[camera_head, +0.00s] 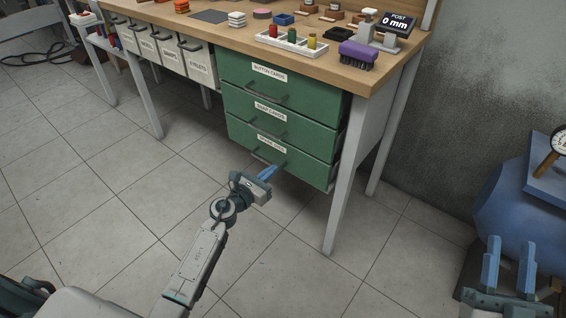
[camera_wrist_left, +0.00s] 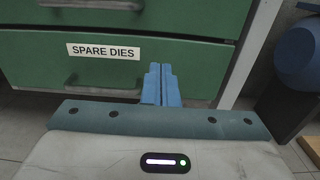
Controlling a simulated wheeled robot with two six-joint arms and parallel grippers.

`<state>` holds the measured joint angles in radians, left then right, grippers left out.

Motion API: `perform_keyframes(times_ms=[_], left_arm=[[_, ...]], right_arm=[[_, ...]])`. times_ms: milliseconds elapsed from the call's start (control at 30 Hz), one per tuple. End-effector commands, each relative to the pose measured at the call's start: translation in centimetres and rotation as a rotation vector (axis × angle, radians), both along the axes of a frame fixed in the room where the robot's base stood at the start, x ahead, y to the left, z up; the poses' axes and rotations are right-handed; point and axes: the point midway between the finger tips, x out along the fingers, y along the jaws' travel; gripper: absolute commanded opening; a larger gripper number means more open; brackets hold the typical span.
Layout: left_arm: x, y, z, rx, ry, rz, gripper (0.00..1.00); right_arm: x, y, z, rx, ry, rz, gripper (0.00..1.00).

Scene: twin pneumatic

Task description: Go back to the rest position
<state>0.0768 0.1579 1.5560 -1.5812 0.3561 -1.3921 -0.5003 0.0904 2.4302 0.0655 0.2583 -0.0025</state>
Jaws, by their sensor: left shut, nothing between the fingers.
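My left gripper (camera_head: 268,172) is shut and empty in front of the green drawer unit, low down by the bottom drawer (camera_head: 305,170). Its blue fingers are pressed together in the left wrist view (camera_wrist_left: 161,84). There the drawer labelled SPARE DIES (camera_wrist_left: 190,70) stands beyond the fingertips, with its dark handle (camera_wrist_left: 100,86) to their left. I cannot tell whether the fingertips touch the drawer front. My right gripper (camera_head: 509,264) is at the lower right of the head view, with its blue fingers apart and nothing seen between them.
The workbench (camera_head: 385,78) carries a white tray (camera_head: 292,42) of coloured pieces, a purple brush (camera_head: 358,55) and a gauge display. White bins (camera_head: 200,64) hang left of the drawers. A blue tank (camera_head: 520,205) stands at the right. The floor (camera_head: 100,210) at the left is clear.

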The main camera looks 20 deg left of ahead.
Motion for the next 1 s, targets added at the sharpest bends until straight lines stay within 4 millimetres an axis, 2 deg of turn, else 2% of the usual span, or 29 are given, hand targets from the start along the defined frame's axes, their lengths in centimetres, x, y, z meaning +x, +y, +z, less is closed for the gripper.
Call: perform_keyframes(times_ms=[33, 200, 533, 633, 767, 1000], left_arm=[[-1.1, 0.4, -0.1, 0.003, 0.001, 0.0, 0.0], [-3.2, 1.2, -0.1, 0.002, 0.0, 0.0, 0.0], [-4.2, 1.4, 0.0, -0.009, 0.0, -0.001, 0.0], [-4.9, 1.0, 0.8, -0.104, 0.008, -0.007, 0.0], [-7.5, -0.3, 3.7, -0.451, 0.037, -0.039, 0.0], [-15.0, -1.8, 12.2, -1.419, 0.169, -0.227, 0.0]], right_arm=[[0.1, 0.0, -0.2, 0.001, 0.012, 0.0, 0.36], [0.1, 0.0, -0.4, 0.001, 0.025, 0.0, 0.36], [0.1, 0.0, -0.4, 0.002, 0.023, 0.0, 0.36], [0.1, 0.0, -0.4, 0.002, 0.023, 0.0, 0.36], [0.1, 0.0, -0.4, 0.002, 0.023, 0.0, 0.36], [0.1, 0.0, -0.4, 0.002, 0.023, 0.0, 0.36]])
